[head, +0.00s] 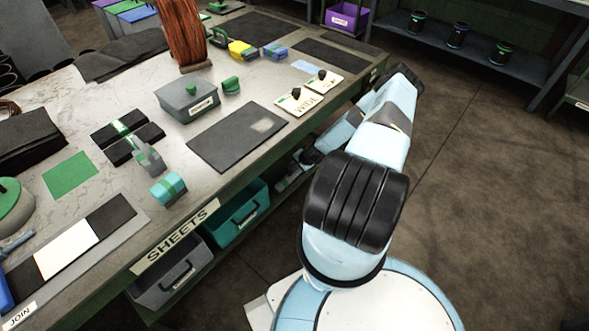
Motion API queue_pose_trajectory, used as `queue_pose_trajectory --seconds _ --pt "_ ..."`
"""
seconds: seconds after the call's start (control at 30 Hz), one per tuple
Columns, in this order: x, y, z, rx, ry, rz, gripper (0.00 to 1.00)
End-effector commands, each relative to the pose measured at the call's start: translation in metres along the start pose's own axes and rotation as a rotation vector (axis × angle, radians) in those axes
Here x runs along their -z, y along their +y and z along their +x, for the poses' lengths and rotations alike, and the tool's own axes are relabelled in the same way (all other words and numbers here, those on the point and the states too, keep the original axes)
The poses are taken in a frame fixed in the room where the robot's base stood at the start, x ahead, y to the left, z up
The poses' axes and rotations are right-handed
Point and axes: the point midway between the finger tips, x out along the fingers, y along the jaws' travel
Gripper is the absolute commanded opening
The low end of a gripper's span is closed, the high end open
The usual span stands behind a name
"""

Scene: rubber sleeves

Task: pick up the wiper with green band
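A dark mat (235,140) lies to the right. Teal (240,212) and grey bins (172,276) sit below the bench top. Open floor (490,190) is at right.

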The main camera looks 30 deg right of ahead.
Motion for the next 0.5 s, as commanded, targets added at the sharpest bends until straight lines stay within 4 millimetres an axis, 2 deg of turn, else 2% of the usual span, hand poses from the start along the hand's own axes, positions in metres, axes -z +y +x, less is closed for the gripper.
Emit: queue_pose_trajectory --seconds 0.13,0.4,0.5 --pt "-0.001 -0.013 -0.021 0.0 -0.001 -0.002 0.0" --pt "-0.026 -0.009 -0.09 0.0 0.0 0.0 0.0" --pt "-0.039 0.002 -0.11 0.0 -0.002 0.002 0.0"
